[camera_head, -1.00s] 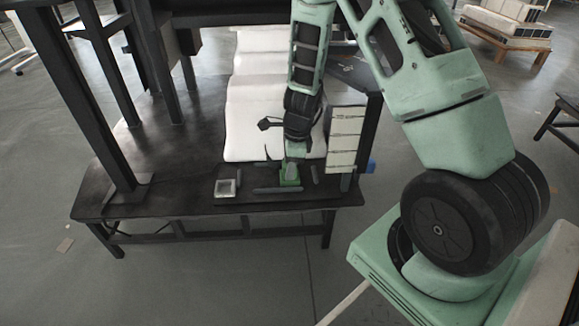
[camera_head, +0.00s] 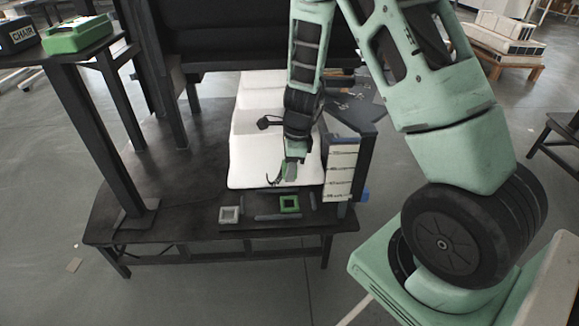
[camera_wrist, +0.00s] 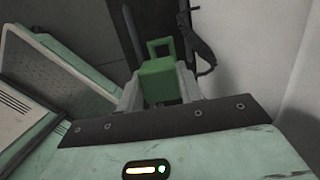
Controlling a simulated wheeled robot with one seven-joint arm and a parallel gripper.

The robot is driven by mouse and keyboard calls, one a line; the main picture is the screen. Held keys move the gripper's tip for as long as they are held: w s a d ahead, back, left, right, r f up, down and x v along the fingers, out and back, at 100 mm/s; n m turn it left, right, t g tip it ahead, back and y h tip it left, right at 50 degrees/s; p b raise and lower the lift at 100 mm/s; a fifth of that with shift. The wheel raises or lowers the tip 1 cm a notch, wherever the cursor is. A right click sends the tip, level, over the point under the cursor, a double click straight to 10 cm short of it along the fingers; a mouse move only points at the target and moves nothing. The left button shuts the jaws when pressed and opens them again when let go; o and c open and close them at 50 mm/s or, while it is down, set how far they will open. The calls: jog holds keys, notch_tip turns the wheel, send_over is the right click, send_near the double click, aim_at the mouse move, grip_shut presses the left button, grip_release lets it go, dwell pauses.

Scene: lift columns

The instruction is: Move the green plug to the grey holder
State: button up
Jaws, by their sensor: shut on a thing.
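My gripper (camera_head: 291,178) is shut on the green plug (camera_wrist: 158,80), which shows as a green block between the two pale fingers in the wrist view. In the head view the gripper hangs above and behind the green holder (camera_head: 283,204), a square frame with a dark, empty-looking middle. The green holder also shows beyond the plug in the wrist view (camera_wrist: 151,50). The grey holder (camera_head: 222,214), a pale square frame, lies on the black bench to the left of the green one. It is not visible in the wrist view. The plug is hard to make out in the head view.
A white sheet-like surface (camera_head: 250,165) lies behind the holders. Low dark bars (camera_head: 278,217) lie near the holders. A white rack (camera_head: 341,170) stands to the right. A black post (camera_head: 100,130) rises at left. The bench between post and grey holder is clear.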

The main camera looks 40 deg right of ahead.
jog(key=shift+r+p, duration=2)
jog(key=shift+p, duration=0.35)
jog(key=w+a+p, duration=0.4)
jog(key=a+p, duration=0.2)
jog(key=a, duration=0.2)
jog(key=w+a+p, duration=0.3)
jog(key=a+p, duration=0.3)
jog(key=a, duration=0.3)
jog(key=shift+w+d+f+b, duration=0.15)
jog(key=shift+f+b, duration=1.75)
jog(key=shift+f, duration=1.35)
jog(key=shift+w+a+f+b, duration=0.15)
jog(key=shift+f+b, duration=1.75)
jog(key=shift+f, duration=1.35)
jog(key=shift+d+p, duration=0.1)
jog(key=shift+p, duration=0.6)
